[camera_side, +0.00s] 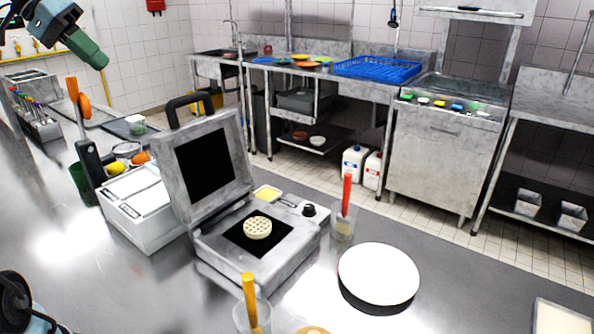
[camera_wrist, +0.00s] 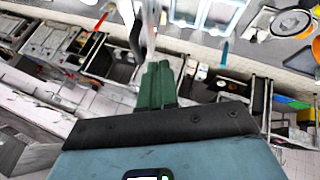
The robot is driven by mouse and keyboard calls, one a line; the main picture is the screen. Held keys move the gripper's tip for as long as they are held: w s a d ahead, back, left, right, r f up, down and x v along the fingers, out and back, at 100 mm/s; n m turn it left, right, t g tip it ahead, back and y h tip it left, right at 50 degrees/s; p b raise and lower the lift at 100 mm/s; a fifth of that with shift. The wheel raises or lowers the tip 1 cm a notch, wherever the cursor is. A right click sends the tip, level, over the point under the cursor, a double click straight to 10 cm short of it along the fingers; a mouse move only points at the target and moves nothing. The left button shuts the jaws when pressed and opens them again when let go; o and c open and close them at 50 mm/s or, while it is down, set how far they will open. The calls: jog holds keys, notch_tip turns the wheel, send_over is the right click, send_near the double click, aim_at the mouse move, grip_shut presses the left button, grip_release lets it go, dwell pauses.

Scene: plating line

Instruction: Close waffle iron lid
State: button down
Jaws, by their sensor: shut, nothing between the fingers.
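The waffle iron (camera_side: 260,240) stands on the steel counter. Its lid (camera_side: 205,160) is raised, tilted back, with a dark plate inside and a black handle (camera_side: 182,105) along its top edge. A round pale waffle (camera_side: 257,228) lies on the dark lower plate. My gripper (camera_side: 100,62) is at the upper left in the side view, high above the counter and well apart from the lid. Its green fingers are together and hold nothing. They also show in the wrist view (camera_wrist: 158,82), pointing away from the camera.
A white plate (camera_side: 378,273) on a dark base sits right of the iron. A cup with a red-handled tool (camera_side: 345,205) and a jar with a yellow-handled tool (camera_side: 250,300) stand close by. A second appliance (camera_side: 140,205) is left of the lid.

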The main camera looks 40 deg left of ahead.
jog(key=w+d+f, duration=0.6)
jog(key=f, duration=0.2)
jog(key=shift+w+d+f, duration=0.2)
jog(key=shift+d+f, duration=0.1)
jog(key=shift+d, duration=0.1)
jog(key=d+f+m+y, duration=0.3)
jog(key=d+y, duration=0.6)
jog(key=d, duration=1.6)
jog(key=shift+d+f+y, duration=0.4)
jog(key=shift+d+f, duration=1.55)
jog(key=shift+f, duration=1.4)
jog(key=shift+d+f+y, duration=0.4)
jog(key=shift+d+f, duration=1.55)
jog(key=shift+f, duration=1.35)
jog(key=shift+d+f+y, duration=0.4)
jog(key=shift+d+f, duration=1.55)
jog(key=shift+f, duration=1.4)
